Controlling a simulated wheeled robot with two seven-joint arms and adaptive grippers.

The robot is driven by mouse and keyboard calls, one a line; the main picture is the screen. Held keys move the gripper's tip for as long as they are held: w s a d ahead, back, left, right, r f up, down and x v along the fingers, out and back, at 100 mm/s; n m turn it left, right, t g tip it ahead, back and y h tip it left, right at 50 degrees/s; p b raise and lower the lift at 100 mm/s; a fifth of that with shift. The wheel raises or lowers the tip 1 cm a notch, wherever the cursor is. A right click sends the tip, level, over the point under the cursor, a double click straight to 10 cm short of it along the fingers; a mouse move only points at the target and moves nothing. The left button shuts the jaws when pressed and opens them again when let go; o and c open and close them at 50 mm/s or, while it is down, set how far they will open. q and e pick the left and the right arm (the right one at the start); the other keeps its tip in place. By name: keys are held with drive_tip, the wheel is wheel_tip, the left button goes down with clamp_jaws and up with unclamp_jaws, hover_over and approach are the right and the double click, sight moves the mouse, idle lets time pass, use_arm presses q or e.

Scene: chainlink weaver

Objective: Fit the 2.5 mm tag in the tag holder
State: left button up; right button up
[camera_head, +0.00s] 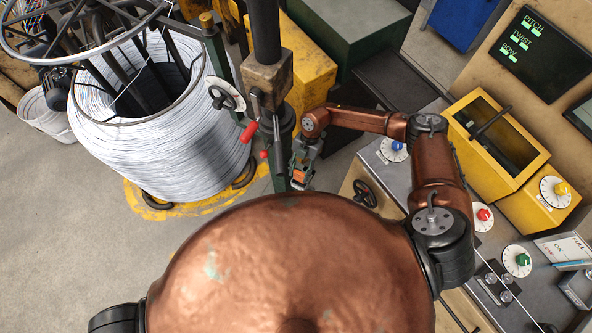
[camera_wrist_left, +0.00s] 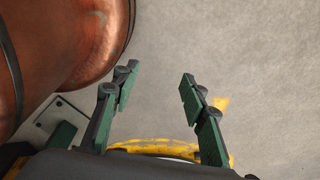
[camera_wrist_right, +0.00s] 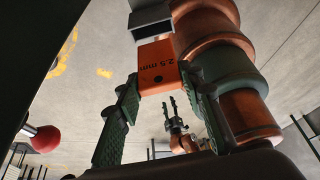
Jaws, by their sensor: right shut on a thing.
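My right gripper (camera_head: 299,178) is shut on the orange 2.5 mm tag (camera_wrist_right: 158,68), beside the dark upright post. In the right wrist view the two green-padded fingers (camera_wrist_right: 157,100) grip the tag at its sides, with its "2.5 mm" print and a dark hole showing. A small grey box-like piece with a dark opening (camera_wrist_right: 151,17), possibly the tag holder, lies just beyond the tag's far end. I cannot tell whether the tag touches or enters it. My left gripper (camera_wrist_left: 158,105) is open and empty above the floor.
The post carries a red handle (camera_head: 249,131); a red knob (camera_wrist_right: 45,138) is close to my right gripper. A large white wire coil (camera_head: 160,130) stands left of the post. The control bench (camera_head: 400,178) with dials is at right.

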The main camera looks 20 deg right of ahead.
sight(300, 180)
wheel_tip(300, 180, down, 3)
drive_tip(key=shift+w+d+r+b, duration=0.1)
drive_tip(key=shift+d+r+b, duration=0.1)
drive_tip(key=shift+b, duration=0.7)
wheel_tip(300, 180, down, 4)
drive_tip(key=b, duration=0.3)
drive_tip(key=shift+a+r, duration=0.1)
drive_tip(key=shift+r, duration=0.05)
drive_tip(key=shift+f+b, duration=0.5)
drive_tip(key=shift+f, duration=0.65)
drive_tip(key=o, duration=1.2)
drive_tip(key=shift+f, duration=0.1)
use_arm(q)
wheel_tip(300, 180, down, 7)
drive_tip(key=w, duration=0.1)
drive_tip(key=shift+w+d+r, duration=0.15)
drive_tip(key=shift+w+r, duration=0.05)
drive_tip(key=shift+w, duration=0.2)
